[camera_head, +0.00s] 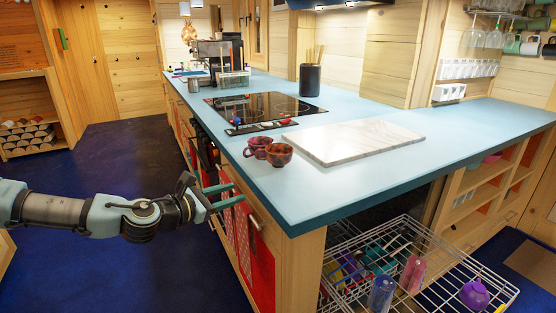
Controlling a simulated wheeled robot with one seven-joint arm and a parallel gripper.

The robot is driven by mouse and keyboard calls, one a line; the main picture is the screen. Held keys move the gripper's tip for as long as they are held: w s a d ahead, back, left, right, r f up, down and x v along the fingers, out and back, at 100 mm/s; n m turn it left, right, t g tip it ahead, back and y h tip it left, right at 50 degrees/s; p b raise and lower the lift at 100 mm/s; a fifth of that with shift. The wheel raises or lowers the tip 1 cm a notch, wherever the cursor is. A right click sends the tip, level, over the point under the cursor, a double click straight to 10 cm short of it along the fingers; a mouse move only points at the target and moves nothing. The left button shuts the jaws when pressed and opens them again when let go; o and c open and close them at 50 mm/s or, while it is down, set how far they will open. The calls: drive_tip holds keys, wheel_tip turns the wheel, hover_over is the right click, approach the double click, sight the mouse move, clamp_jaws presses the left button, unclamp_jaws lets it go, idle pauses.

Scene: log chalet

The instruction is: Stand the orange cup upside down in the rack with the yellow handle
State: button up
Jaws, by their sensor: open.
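Two small patterned cups stand close together near the counter's left edge. The nearer cup (279,155) looks red-orange, and the one behind it (257,147) looks darker and purplish; I cannot tell for sure which is the orange cup. A wire rack (408,222) stands low at the right, below the counter, with several colored cups and bottles in it. A small yellow piece (500,308) shows at the bottom edge of the view; I cannot tell if it is the handle. My gripper (227,196) is open and empty, beside the counter's left front, below and left of the cups.
The blue counter (330,195) has a marble board (352,141) right of the cups and a black cooktop (263,109) behind them. A dark utensil holder (310,80) stands farther back. Cabinet fronts (262,250) lie close to my gripper. The blue floor at left is clear.

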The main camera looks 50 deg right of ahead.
sight(274, 157)
drive_tip(key=w+d+r+n+t+h, duration=0.2)
drive_tip(key=w+r+n, duration=0.1)
drive_tip(key=r+n, duration=0.15)
drive_tip(key=d+p, duration=0.1)
drive_tip(key=d, duration=0.2)
drive_tip(key=w+d+p, duration=0.1)
drive_tip(key=d, duration=0.2)
drive_tip(key=w+d+p, duration=0.1)
drive_tip(key=d+p, duration=0.1)
drive_tip(key=d, duration=0.1)
drive_tip(key=shift+d+r, duration=0.15)
drive_tip(key=shift+d, duration=0.2)
drive_tip(key=shift+d+t, duration=0.3)
drive_tip(key=shift+d, duration=0.05)
clamp_jaws()
idle(0.6)
